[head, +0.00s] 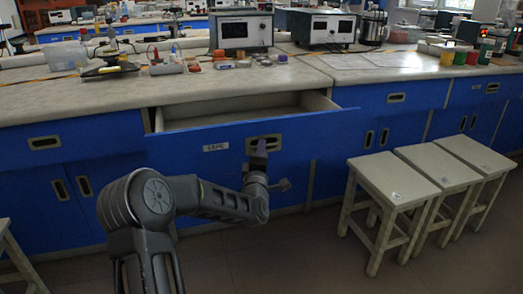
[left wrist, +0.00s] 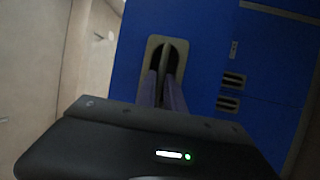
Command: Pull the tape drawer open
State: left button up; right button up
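The blue drawer (head: 330,127) with a small white label stands pulled out from the bench, and its pale empty-looking inside (head: 245,108) shows. Its recessed handle (head: 263,142) is in the front's middle; the handle also shows in the left wrist view (left wrist: 167,58). My left gripper (head: 260,147) is at this handle. In the left wrist view its two purplish fingers (left wrist: 164,90) reach into the recess, one on each side of the handle bar, closed on it. My right gripper is in neither view.
The bench top (head: 150,92) above holds bottles, small jars and instruments. Several pale stools (head: 395,180) stand to the right of the drawer. Blue cupboard doors (head: 70,190) lie below. The floor (head: 310,255) in front is clear.

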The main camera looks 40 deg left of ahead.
pick_arm(q)
jog(key=shift+o, duration=0.2)
jog(key=p+v, duration=0.1)
jog(key=v, duration=0.6)
jog(key=shift+s+d+p, duration=0.25)
jog(key=shift+s+p, duration=0.05)
jog(key=shift+s, duration=0.05)
jog(key=shift+f, duration=0.1)
